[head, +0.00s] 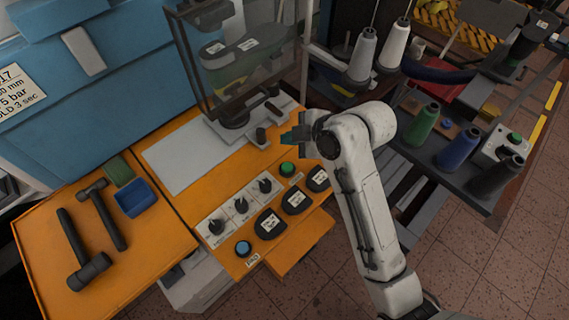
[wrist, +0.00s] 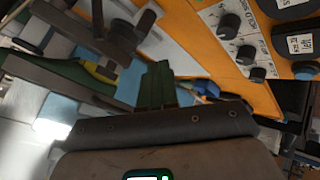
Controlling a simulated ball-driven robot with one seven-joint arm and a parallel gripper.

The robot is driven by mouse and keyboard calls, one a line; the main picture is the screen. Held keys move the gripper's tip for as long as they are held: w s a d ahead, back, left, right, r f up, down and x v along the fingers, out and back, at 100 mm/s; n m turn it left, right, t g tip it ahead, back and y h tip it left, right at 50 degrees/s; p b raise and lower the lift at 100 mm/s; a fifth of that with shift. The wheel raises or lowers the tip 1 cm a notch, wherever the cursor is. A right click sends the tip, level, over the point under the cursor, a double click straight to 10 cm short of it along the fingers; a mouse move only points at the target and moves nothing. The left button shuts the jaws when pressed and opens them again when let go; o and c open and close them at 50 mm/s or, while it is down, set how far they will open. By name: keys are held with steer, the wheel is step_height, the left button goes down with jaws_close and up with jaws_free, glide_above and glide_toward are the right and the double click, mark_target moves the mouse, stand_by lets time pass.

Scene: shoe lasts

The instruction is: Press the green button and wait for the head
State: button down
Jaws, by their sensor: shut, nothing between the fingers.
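The green button (head: 287,169) sits on the orange console, at the top of a group of controls. I cannot make it out in the wrist view. My gripper (head: 290,137) is above the console, just above the green button in the head picture and apart from it. Its green fingers (wrist: 157,86) are shut with nothing between them. The machine's head is behind a clear guard (head: 245,70), with a dark green shoe-shaped piece (head: 228,58) bearing a white label. Whether the head is up or down I cannot tell.
Three black knobs (head: 240,205), black labelled pads (head: 270,224) and a blue button (head: 243,248) lie near the green button. Mallets (head: 92,215) and a blue tray (head: 134,197) lie at left. Thread cones (head: 424,122) and a grey box with another green button (head: 515,137) stand at right.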

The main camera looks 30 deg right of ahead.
steer(key=shift+f, duration=0.1)
steer(key=b, duration=0.6)
glide_above(290, 169)
step_height(290, 169, down, 7)
steer(key=shift+f+b, duration=0.7)
steer(key=shift+f, duration=0.15)
steer(key=shift+f, duration=0.1)
stand_by(1.0)
steer(key=shift+f, duration=0.3)
steer(key=shift+f+b, duration=0.45)
steer(key=shift+f, duration=0.05)
stand_by(1.0)
steer(key=shift+r+p, duration=0.9)
steer(key=shift+r, duration=0.05)
